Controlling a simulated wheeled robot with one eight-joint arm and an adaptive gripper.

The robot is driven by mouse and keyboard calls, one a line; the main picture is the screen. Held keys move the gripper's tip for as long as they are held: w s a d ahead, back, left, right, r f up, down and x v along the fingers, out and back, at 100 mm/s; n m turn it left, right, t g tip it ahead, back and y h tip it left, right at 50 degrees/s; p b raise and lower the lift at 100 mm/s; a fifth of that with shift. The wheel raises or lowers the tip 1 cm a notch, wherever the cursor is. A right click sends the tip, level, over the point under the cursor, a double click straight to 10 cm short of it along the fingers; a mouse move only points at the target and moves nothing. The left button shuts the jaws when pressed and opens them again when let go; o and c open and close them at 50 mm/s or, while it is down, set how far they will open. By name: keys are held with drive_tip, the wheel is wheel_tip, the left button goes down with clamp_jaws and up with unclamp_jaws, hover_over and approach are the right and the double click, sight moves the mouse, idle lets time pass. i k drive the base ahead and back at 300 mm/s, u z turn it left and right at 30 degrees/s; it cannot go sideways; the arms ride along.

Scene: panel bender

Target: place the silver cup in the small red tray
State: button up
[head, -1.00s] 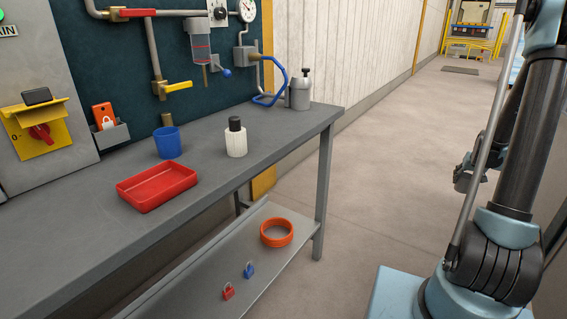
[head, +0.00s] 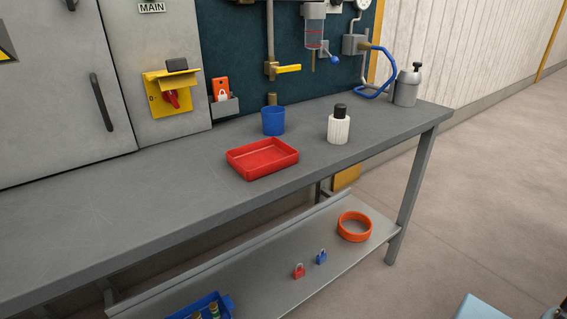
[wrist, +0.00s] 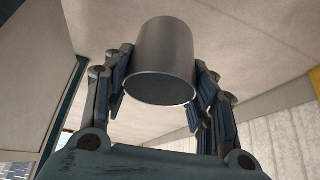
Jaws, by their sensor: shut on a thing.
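The silver cup (wrist: 162,55) is between the two fingers of my gripper (wrist: 160,85) in the wrist view. My gripper is shut on it, one finger on each side. The cup's round end near the camera shows a rim and a dark inside. The small red tray (head: 263,172) lies on the grey workbench in the head view, and it looks empty. My gripper and the cup are outside the head view, so their distance to the tray cannot be told.
On the bench (head: 130,205), a blue cup (head: 273,121) stands behind the tray and a white bottle with a black cap (head: 339,128) to its right. A grey canister (head: 406,90) stands at the far right end. The bench left of the tray is clear.

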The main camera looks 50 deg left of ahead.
sight(261, 161)
drive_tip(key=k, duration=1.85)
drive_tip(key=u, duration=1.35)
drive_tip(key=i, duration=0.2)
drive_tip(key=u, duration=0.2)
